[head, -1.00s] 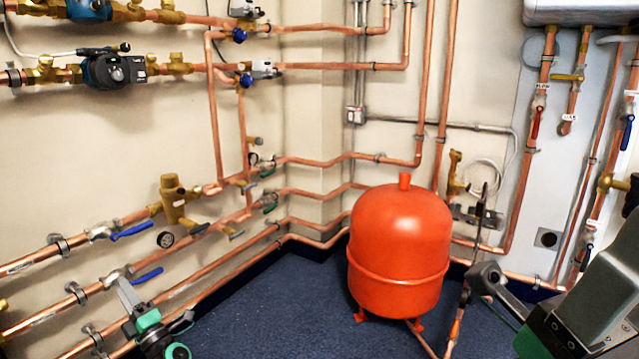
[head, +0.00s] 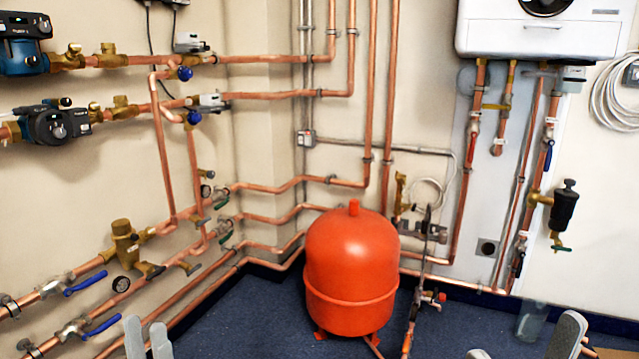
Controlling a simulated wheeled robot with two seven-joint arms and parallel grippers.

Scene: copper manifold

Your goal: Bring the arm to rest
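My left gripper (head: 147,338) shows at the bottom edge, left of centre. Two grey fingertips stand side by side with a gap between them. It looks open and holds nothing that I can see. The rest of it is cut off by the frame.
Copper pipes with blue-handled valves (head: 85,284) run along the left wall. A pump (head: 50,124) sits higher on them. A white boiler (head: 540,30) hangs at the upper right, with pipes and a black vent (head: 564,208) below. Blue floor (head: 240,310) is open left of the tank.

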